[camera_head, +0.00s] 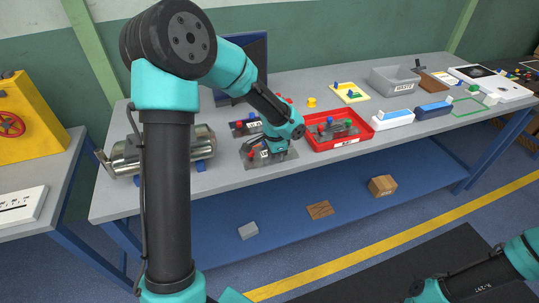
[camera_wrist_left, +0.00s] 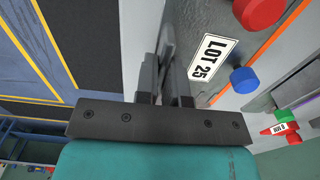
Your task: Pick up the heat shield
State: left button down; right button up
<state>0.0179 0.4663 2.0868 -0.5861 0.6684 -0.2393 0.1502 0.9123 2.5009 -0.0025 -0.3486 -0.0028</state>
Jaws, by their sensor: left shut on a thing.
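My left gripper (camera_head: 277,152) is low over the front of the workbench, above a grey plate. In the left wrist view its fingers (camera_wrist_left: 166,85) are shut on a thin grey metal piece, apparently the heat shield (camera_wrist_left: 167,38). Its body mostly hides that piece, and I cannot tell whether it still touches the surface below. A grey plate with a "LOT 25" label (camera_wrist_left: 210,62) and red and blue knobs lies right beside the fingers. My right arm shows at the lower right in the head view, but its gripper is out of view.
A silver muffler-like cylinder (camera_head: 190,146) lies at the bench's left. A red tray (camera_head: 367,131) with grey parts stands just right of my left gripper. A grey bin (camera_head: 393,84) and blue and white blocks stand farther right. Bare bench (camera_head: 225,180) shows along the front edge.

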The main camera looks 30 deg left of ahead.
pick_arm(q)
jog(key=shift+r, duration=0.1)
jog(key=shift+r, duration=1.75)
jog(key=s+d+r, duration=0.1)
jog(key=s+d, duration=0.7)
jog(key=s, duration=0.5)
jog(key=shift+s+r, duration=0.15)
jog(key=shift+s, duration=0.25)
jog(key=shift+d, duration=0.1)
